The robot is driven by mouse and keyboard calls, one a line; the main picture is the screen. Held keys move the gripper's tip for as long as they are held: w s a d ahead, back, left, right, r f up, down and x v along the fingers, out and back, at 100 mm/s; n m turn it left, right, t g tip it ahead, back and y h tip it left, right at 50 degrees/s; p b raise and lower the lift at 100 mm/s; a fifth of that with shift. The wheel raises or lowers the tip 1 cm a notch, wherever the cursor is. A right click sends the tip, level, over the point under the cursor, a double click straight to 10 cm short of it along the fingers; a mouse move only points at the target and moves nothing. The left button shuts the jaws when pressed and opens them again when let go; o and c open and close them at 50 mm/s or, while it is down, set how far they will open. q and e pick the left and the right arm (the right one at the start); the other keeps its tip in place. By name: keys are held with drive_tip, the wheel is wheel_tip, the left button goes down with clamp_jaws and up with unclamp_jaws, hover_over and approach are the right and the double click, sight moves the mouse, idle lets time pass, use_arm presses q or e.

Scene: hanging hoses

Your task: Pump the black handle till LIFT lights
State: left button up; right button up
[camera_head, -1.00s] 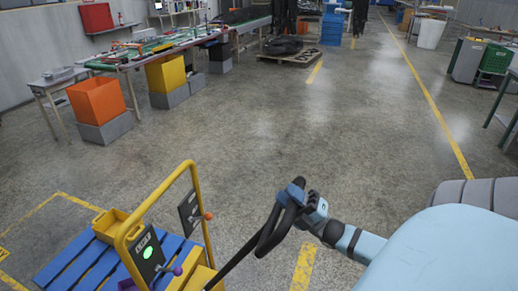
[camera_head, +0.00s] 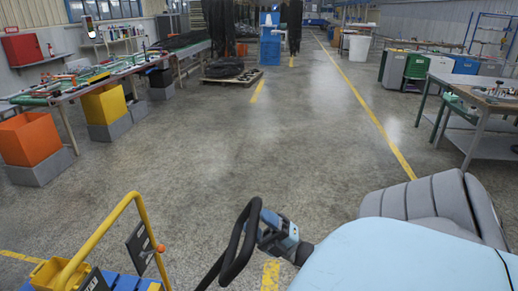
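The black handle (camera_head: 232,262) is a tall loop at the bottom centre, tilted, with its lower end cut off by the frame edge. My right gripper (camera_head: 265,222), blue and dark grey, is at the upper right side of the loop and appears shut on it; the loop partly hides the fingers. The yellow-framed pump cart (camera_head: 88,243) stands at the lower left. Only the top of its dark front panel (camera_head: 95,281) shows, so no LIFT light is visible. My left gripper is out of view.
A black plate (camera_head: 140,246) with an orange knob (camera_head: 161,248) is on the cart's right side. Blue slats (camera_head: 125,283) lie below. Workbenches with orange (camera_head: 29,139) and yellow (camera_head: 104,104) bins stand at left. The floor ahead is clear; a table (camera_head: 490,105) stands at right.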

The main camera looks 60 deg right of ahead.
drive_tip(key=b+v, duration=0.2)
drive_tip(key=v, duration=1.1)
drive_tip(key=shift+s+f, duration=0.25)
drive_tip(key=shift+f, duration=0.05)
drive_tip(key=shift+d, duration=0.15)
